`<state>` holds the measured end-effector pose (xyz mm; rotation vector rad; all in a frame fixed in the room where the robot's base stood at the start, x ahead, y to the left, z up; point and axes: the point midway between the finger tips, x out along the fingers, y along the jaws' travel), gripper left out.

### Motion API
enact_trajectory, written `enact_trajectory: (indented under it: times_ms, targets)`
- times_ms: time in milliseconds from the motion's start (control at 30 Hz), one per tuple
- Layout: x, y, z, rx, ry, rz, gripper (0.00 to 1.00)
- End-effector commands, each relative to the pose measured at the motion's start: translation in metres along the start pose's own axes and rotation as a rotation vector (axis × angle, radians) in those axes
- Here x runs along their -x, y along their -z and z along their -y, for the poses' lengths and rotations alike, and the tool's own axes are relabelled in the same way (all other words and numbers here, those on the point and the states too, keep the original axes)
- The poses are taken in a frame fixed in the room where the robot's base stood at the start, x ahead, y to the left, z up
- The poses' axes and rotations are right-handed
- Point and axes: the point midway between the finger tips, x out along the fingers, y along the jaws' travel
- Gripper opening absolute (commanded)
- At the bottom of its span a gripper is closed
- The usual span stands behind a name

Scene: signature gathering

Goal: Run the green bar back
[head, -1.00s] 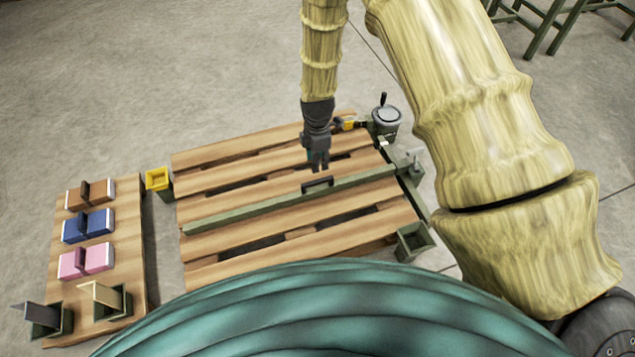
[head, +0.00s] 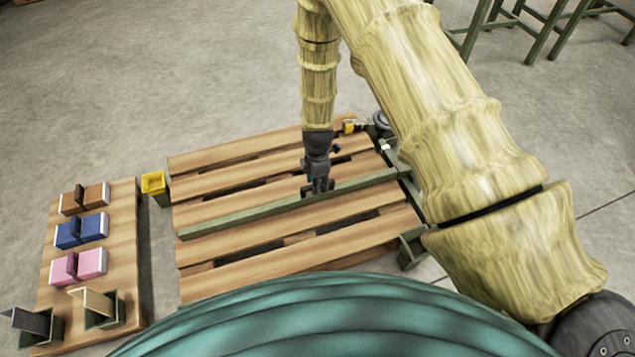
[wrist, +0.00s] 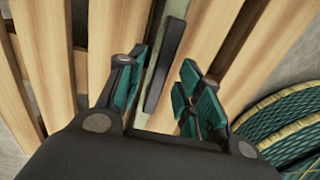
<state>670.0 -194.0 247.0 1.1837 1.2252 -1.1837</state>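The green bar (head: 240,219) lies across the slatted wooden table, its right end by the green frame at the table's right edge. Its dark handle (wrist: 167,62) shows in the wrist view, standing on the bar between my fingers. My gripper (head: 317,190) is down at the handle in the head view and hides most of it there. In the wrist view my gripper (wrist: 160,95) has its two teal-padded fingers apart, one on each side of the handle, with gaps visible. It is open and holds nothing.
A wooden board (head: 122,230) at left carries brown, blue and pink blocks and two green holders. A yellow box (head: 153,184) stands by the table's left corner. A green bin (head: 411,248) and a round grey pot (head: 381,119) are at the right, partly behind my arm.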

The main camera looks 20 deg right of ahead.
Motion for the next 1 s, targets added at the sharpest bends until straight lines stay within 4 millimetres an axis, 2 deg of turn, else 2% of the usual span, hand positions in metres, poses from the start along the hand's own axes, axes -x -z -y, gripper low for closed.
enact_trajectory:
  times_ms: [167,367,400,633,767,867,1000]
  targets:
    - [0.0,0.0,0.0,0.0,0.0,0.0,0.36]
    - [0.0,0.0,0.0,0.0,0.0,0.0,0.03]
    - [0.0,0.0,0.0,0.0,0.0,0.0,0.0]
    - [0.0,0.0,0.001,0.0,0.001,0.0,0.0]
    - [0.002,-0.001,0.009,-0.002,0.003,-0.001,0.0]
    - [0.004,-0.003,0.024,-0.006,0.006,-0.002,0.0]
    - [0.006,-0.011,0.057,-0.021,0.008,-0.002,0.0]
